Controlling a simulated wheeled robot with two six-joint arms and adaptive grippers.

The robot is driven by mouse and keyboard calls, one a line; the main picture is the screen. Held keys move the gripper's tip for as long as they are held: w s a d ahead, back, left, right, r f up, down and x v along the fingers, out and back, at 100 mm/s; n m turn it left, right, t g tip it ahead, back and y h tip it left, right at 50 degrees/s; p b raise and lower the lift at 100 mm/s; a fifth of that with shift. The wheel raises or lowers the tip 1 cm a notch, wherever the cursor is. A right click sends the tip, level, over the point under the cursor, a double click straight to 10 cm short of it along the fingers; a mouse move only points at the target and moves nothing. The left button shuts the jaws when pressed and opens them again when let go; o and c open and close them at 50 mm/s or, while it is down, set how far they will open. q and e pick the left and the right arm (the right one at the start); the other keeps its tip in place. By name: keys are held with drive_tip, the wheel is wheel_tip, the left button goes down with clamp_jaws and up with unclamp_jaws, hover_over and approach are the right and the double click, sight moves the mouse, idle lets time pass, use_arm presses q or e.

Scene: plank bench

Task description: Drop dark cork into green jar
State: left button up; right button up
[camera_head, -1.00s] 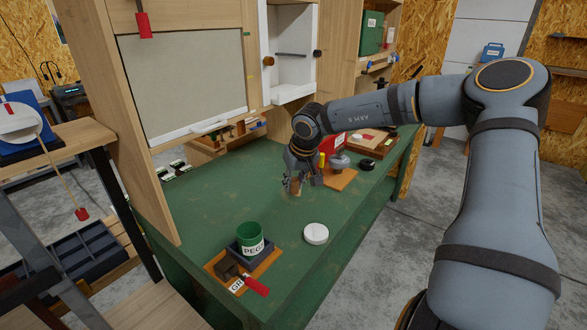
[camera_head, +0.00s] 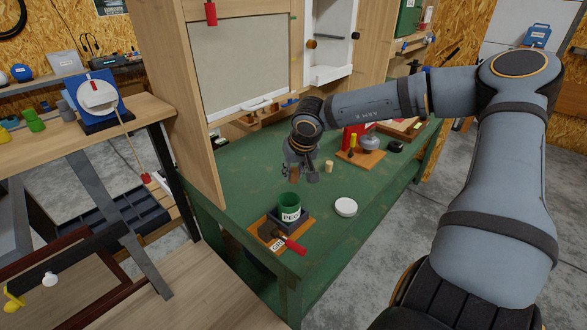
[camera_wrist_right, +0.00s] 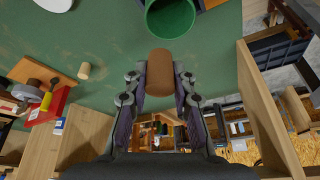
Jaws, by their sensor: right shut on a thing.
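The green jar (camera_head: 289,206), labelled PEG, stands upright in a dark square holder on an orange-brown board at the near end of the green bench. My right gripper (camera_head: 293,174) is above the bench, behind the jar and apart from it. It is shut on the dark cork (camera_wrist_right: 160,73), a brown cylinder between its fingers in the wrist view. The jar's open mouth (camera_wrist_right: 170,14) shows at the top of that view, beyond the cork. A light cork (camera_head: 329,166) stands on the bench to the right of my gripper. My left gripper is not in view.
A white round lid (camera_head: 346,207) lies right of the jar. A red-handled tool (camera_head: 290,243) lies on the board before it. A wooden cabinet panel (camera_head: 185,100) rises left of the bench. The bench between jar and light cork is mostly clear.

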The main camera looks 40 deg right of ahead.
wheel_tip(320, 180, down, 3)
drive_tip(key=shift+r+b, duration=0.1)
drive_tip(key=shift+b, duration=0.4)
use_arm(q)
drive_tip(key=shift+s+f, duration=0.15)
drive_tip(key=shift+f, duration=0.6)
use_arm(e)
drive_tip(key=o, duration=0.8)
drive_tip(key=shift+r, duration=0.1)
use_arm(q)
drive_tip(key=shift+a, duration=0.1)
